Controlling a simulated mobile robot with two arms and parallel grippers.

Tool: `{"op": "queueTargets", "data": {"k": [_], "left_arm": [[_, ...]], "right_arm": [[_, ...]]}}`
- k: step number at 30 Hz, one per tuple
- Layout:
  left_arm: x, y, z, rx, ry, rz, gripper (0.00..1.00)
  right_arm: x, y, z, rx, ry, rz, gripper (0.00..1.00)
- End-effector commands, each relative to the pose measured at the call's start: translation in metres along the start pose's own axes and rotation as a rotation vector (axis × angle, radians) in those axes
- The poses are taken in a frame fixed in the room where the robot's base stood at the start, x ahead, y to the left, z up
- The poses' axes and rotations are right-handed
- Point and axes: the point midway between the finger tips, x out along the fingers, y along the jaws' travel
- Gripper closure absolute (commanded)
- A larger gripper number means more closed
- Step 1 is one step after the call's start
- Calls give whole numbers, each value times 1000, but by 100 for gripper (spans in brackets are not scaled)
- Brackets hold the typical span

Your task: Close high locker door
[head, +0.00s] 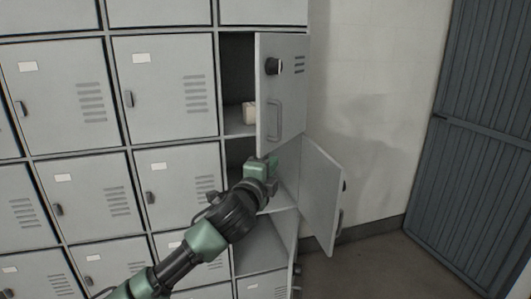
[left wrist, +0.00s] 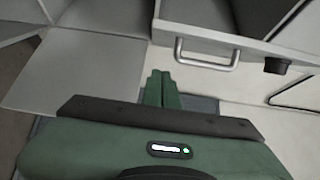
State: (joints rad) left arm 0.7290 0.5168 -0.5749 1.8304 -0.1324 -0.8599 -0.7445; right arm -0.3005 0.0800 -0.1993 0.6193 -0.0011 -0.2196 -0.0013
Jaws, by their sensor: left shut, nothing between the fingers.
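The high locker door (head: 288,95) is grey and stands open in the head view, swung out from the upper right compartment. It has a bar handle (head: 274,120) and a dark round knob (head: 272,66). The handle (left wrist: 207,62) and knob (left wrist: 276,65) also show in the left wrist view. My left gripper (head: 268,160) is green and lies just below the door's lower edge. Its fingertips (left wrist: 161,73) are together and empty in the left wrist view, beside the handle. I cannot tell whether it touches the door. My right gripper is not in view.
A lower locker door (head: 321,197) also stands open, right of my left gripper. A small pale box (head: 249,112) sits in the high compartment. Closed lockers (head: 165,85) fill the left. Bare floor (head: 375,265) lies right, before a blue-grey metal door (head: 478,140).

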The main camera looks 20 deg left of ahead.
Motion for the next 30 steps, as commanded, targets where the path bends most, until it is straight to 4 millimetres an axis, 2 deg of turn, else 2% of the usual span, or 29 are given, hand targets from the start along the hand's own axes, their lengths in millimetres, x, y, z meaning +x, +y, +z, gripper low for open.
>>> {"op": "queueTargets", "data": {"k": [3, 7, 10, 16, 30], "left_arm": [[27, -3, 0, -2, -1, 2, 100], [52, -3, 0, -1, -1, 1, 100], [54, -2, 19, 2, -4, 2, 100], [59, 0, 36, 0, -1, 2, 100], [59, 0, 40, -1, 0, 1, 100]], "right_arm": [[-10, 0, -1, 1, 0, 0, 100], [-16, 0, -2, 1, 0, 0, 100], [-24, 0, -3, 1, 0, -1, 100], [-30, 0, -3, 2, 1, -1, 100], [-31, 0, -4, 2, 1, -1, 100]]}}
